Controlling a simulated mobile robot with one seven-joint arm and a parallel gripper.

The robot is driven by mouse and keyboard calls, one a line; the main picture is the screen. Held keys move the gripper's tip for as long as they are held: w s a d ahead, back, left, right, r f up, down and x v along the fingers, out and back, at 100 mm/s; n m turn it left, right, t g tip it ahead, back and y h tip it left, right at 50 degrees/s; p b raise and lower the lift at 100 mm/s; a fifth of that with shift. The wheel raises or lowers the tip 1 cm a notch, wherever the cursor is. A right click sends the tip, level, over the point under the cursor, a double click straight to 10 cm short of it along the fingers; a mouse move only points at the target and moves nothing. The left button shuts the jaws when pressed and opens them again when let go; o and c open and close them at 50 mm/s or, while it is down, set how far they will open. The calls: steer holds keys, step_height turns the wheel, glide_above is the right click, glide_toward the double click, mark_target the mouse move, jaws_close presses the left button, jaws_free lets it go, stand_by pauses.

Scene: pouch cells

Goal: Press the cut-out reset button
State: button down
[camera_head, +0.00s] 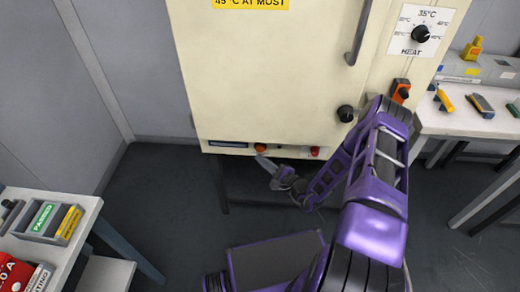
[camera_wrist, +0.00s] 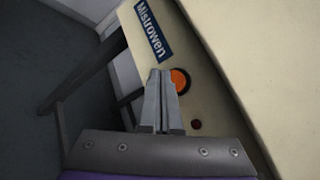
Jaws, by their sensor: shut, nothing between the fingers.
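The cream heating cabinet (camera_head: 275,80) has a row of small fittings along its lower front edge. A round orange fitting in a dark ring (camera_head: 261,147) sits there; it also shows in the wrist view (camera_wrist: 181,80). A small dark red spot (camera_wrist: 196,124) is farther along the same strip in the wrist view. A red fitting (camera_head: 315,152) shows to the right in the head view. No label tells which is the reset button. My gripper (camera_head: 262,161) is shut and empty, its tips close to the orange fitting in the wrist view (camera_wrist: 160,74); contact cannot be told.
A heat dial (camera_head: 421,34), an orange switch (camera_head: 401,90) and a black knob (camera_head: 346,113) are on the cabinet's right side. A bench (camera_head: 465,122) stands right, a table with trays (camera_head: 85,207) left.

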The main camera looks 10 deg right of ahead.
steer(key=s, duration=0.2)
steer(key=s+a+p, duration=0.1)
steer(key=s, duration=0.1)
steer(key=shift+s+a, duration=0.1)
steer(key=shift+a, duration=0.1)
stand_by(0.7)
